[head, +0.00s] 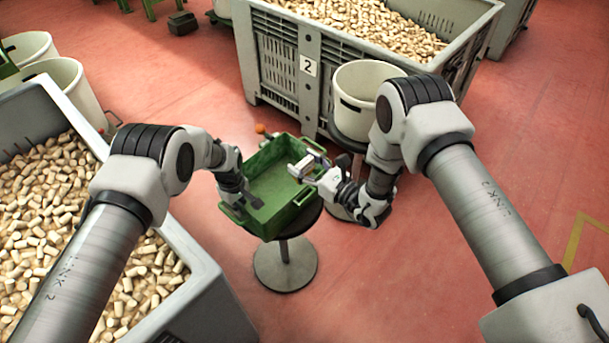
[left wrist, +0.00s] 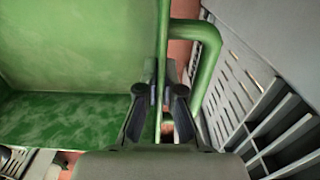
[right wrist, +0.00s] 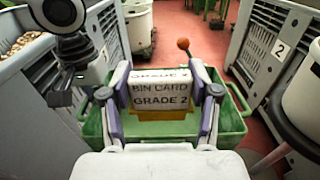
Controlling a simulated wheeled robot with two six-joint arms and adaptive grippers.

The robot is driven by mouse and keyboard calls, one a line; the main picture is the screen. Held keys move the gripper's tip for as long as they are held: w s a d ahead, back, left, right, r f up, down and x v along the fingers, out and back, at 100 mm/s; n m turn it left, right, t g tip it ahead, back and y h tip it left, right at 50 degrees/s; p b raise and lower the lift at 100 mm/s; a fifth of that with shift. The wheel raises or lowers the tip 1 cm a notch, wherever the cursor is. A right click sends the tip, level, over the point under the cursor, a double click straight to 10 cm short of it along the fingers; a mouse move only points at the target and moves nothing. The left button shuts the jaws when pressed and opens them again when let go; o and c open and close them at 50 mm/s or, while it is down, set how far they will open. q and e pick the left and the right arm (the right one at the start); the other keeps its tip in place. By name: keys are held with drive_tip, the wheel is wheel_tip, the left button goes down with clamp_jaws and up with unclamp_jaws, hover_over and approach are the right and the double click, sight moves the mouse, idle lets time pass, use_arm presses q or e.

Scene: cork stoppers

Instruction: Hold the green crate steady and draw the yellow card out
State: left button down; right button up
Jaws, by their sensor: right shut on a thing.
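The green crate (head: 272,222) sits on a round stool; it also shows in the right wrist view (right wrist: 232,137). My left gripper (head: 240,188) is at its left end. In the left wrist view my left gripper (left wrist: 160,97) has one finger on each side of the crate's thin wall, close against it, beside a green handle (left wrist: 208,50). In the head view my right gripper (head: 310,168) is over the crate's right part. Whether the card's lower edge touches the crate is hidden.
A grey bin (head: 308,88) marked 2, full of corks, stands behind the crate, with a white bucket (head: 350,85) in front of it. Another grey cork bin (head: 190,262) is at the left. An orange knob (head: 260,128) stands by the crate's back. Red floor at right is clear.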

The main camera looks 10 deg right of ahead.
use_arm(q)
drive_tip(key=c, duration=1.2)
unclamp_jaws()
drive_tip(key=shift+c, duration=0.2)
drive_tip(key=shift+r, duration=0.1)
wheel_tip(320, 180, up, 12)
drive_tip(key=shift+f, duration=0.1)
